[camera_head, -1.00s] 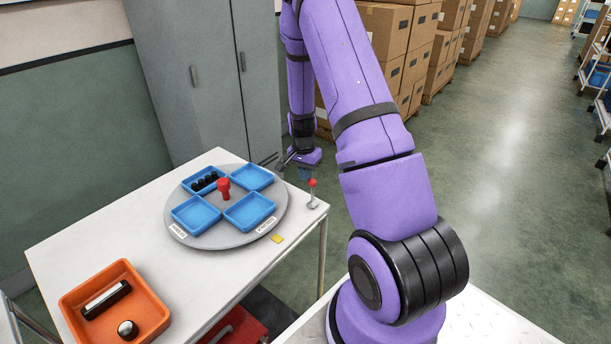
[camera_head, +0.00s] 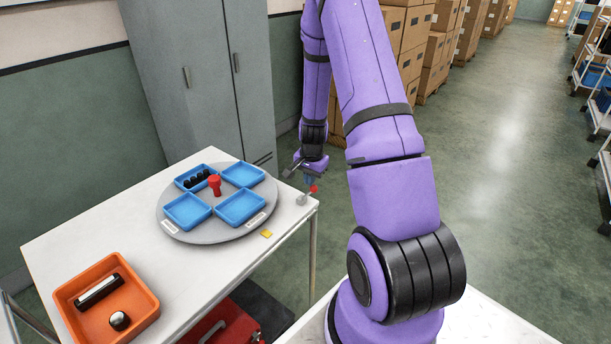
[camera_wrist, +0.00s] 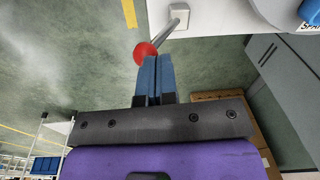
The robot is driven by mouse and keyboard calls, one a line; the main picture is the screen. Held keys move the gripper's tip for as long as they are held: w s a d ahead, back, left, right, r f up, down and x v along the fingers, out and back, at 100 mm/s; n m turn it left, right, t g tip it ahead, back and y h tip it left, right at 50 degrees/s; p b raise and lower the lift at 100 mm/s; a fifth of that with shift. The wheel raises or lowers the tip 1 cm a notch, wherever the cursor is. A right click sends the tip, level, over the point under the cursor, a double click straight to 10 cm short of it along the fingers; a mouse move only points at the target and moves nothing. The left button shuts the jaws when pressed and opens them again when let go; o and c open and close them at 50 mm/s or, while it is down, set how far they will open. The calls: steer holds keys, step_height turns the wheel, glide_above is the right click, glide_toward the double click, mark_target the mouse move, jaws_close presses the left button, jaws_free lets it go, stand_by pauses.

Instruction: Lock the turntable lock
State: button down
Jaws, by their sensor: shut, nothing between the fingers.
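The turntable lock is a small lever with a red knob (camera_head: 313,189) on a pale base (camera_head: 302,200), at the right corner of the white table. In the wrist view its red knob (camera_wrist: 145,52) sits at my fingertips, and its metal rod leads to a square base (camera_wrist: 179,12). The lever leans out past the table edge. My gripper (camera_wrist: 155,60) is shut and empty, its blue fingers touching or nearly touching the knob; I cannot tell which. The grey round turntable (camera_head: 190,236) carries blue trays and a red centre knob (camera_head: 214,184).
An orange bin (camera_head: 75,325) with a few parts stands at the near left of the table (camera_head: 70,220). A yellow tag (camera_head: 267,234) lies by the turntable. A grey cabinet (camera_head: 190,90) stands behind. Open floor lies to the right.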

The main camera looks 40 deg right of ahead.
steer(key=shift+s+f, duration=0.25)
steer(key=shift+s, duration=0.45)
steer(key=shift+s+f, duration=0.1)
steer(key=shift+s, duration=0.05)
